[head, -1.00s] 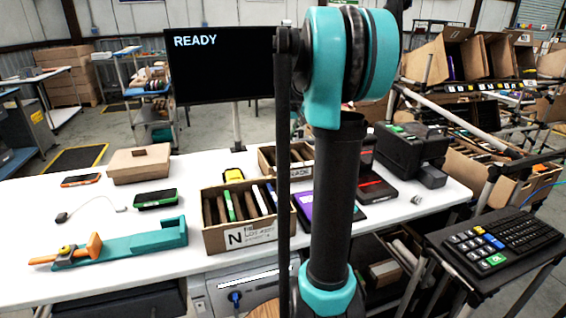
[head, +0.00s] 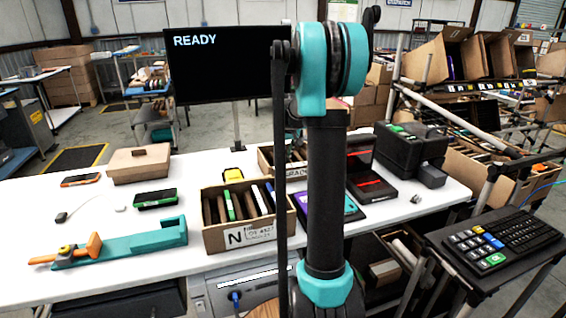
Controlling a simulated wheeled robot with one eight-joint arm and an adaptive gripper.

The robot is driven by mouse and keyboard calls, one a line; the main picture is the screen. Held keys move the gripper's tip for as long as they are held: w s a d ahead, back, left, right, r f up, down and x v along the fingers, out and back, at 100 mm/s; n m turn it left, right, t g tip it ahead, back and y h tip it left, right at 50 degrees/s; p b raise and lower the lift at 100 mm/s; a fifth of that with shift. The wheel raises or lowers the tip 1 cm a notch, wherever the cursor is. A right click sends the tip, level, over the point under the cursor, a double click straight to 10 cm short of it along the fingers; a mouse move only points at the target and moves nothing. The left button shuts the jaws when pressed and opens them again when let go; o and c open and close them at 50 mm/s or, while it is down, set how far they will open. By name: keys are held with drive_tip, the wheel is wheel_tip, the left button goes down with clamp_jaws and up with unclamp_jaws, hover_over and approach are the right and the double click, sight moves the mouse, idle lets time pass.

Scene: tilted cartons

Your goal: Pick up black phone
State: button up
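Two dark-screened phones lie flat on the white table, and I cannot tell for certain which one is the black phone. One phone (head: 155,199) has a black face and a green edge, and lies left of the open carton. The other phone (head: 80,180) has a dark face and an orange edge, and lies farther back at the left. My arm rises on the right of the middle, with teal joints and a black link. My gripper is outside the picture, so its fingers and anything in them are hidden.
An open carton of upright items (head: 240,232) stands at the table's front. A teal tray with an orange tool (head: 130,242) lies at front left. A black keypad (head: 500,238) stands at right.

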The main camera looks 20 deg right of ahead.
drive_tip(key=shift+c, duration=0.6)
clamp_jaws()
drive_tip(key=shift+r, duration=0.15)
